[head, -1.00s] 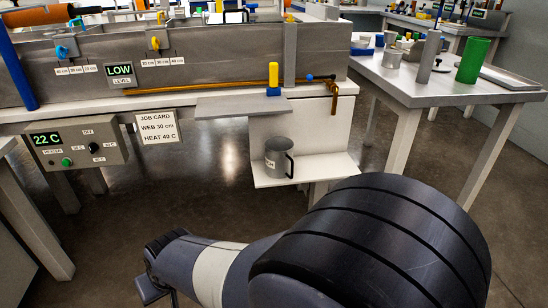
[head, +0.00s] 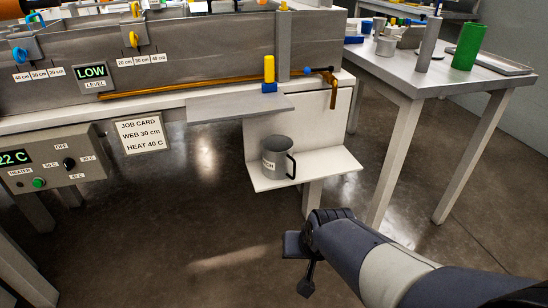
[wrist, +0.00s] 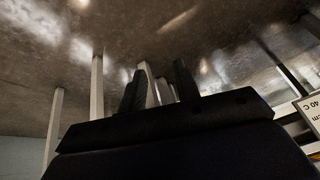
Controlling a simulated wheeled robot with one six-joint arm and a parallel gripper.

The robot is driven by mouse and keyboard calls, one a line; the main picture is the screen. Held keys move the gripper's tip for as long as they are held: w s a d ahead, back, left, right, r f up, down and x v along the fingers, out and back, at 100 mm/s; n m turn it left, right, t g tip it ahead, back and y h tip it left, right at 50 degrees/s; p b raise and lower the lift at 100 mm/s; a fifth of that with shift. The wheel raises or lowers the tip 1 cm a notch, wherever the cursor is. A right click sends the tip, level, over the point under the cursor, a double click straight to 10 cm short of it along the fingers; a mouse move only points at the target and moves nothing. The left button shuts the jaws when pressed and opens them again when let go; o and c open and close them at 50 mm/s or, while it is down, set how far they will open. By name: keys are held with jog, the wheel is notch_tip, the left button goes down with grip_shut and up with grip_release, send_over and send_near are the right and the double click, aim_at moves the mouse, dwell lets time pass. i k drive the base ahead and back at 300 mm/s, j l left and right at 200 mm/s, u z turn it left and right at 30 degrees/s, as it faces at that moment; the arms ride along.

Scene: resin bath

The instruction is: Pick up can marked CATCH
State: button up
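The can (head: 277,158) is a grey metal cup with a dark handle on its right and a pale label, of which only the last letters show. It stands upright on a low white shelf (head: 325,167) below the bath's right end. My gripper (head: 302,268) is in front of and below the shelf in the head view, apart from the can. In the wrist view my gripper (wrist: 158,85) shows two dark fingers with an empty gap between them. The can is not seen in the wrist view.
A grey ledge (head: 238,107) juts out above and left of the can, with a white panel (head: 340,118) behind it. A brown spout (head: 333,92) hangs above right. A side table (head: 440,85) stands at the right. The floor before the shelf is clear.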

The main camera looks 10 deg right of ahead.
aim_at(277, 150)
jog(key=i+l+z, duration=0.15)
jog(key=i+l, duration=0.3)
jog(key=l, duration=0.15)
jog(key=i+l+z, duration=0.1)
jog(key=i+l, duration=0.35)
